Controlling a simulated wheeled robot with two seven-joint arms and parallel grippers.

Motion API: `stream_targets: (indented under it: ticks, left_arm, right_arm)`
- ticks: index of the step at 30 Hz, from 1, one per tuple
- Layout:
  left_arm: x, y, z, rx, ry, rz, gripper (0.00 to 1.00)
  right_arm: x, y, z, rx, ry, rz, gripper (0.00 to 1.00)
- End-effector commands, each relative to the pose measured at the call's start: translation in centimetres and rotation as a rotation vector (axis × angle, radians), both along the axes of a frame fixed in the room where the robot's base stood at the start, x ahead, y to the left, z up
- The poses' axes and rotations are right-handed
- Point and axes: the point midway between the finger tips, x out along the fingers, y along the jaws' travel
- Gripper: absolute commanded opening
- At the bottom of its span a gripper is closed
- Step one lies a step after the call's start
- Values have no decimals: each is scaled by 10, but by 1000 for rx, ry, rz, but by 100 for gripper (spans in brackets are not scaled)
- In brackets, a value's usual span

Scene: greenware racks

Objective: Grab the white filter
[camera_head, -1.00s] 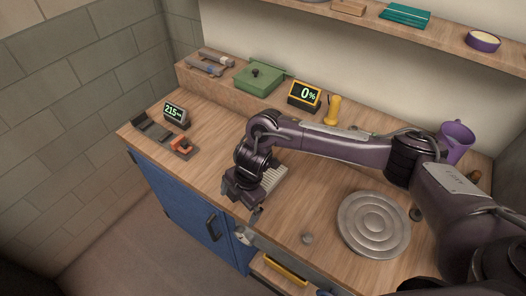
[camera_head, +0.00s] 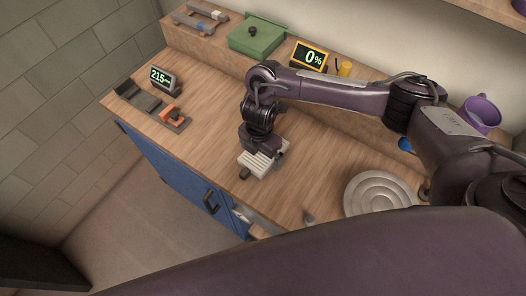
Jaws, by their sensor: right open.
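The white filter (camera_head: 257,163) is a pale, ribbed, flat block near the front edge of the worktop, in the middle of the head view. My right gripper (camera_head: 262,161) points down over it, and the palm hides its rear part. The right gripper is open, with one dark finger at the filter's front left side. The other finger is mostly hidden. I cannot tell whether the fingers touch the filter. My left gripper is not in view.
A round grey ribbed disc (camera_head: 380,194) lies to the right. A display reading 215 (camera_head: 162,78) and a grey tray with an orange part (camera_head: 168,115) stand left. A green lidded box (camera_head: 257,37) and a 0% display (camera_head: 309,57) are behind. The worktop left of the gripper is clear.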

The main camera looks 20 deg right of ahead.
Motion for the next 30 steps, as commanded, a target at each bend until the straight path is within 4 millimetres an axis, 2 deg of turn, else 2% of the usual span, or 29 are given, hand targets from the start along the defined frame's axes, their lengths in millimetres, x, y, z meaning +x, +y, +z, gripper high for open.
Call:
stream_targets:
  ticks: [1, 3, 9, 15, 20, 30]
  left_arm:
    - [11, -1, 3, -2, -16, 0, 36]
    - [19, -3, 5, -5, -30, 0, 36]
    - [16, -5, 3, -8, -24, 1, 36]
    - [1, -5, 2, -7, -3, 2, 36]
    - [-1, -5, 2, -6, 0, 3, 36]
    - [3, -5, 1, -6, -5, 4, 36]
  right_arm:
    - [0, 0, -3, -1, 1, 0, 100]
    - [0, 0, -6, -1, -1, 1, 100]
    - [0, 0, -7, 0, -2, 1, 100]
    - [0, 0, -7, 1, -2, 1, 74]
    - [0, 0, -6, 1, -2, 1, 55]
    - [1, 0, -2, 2, -3, 1, 55]
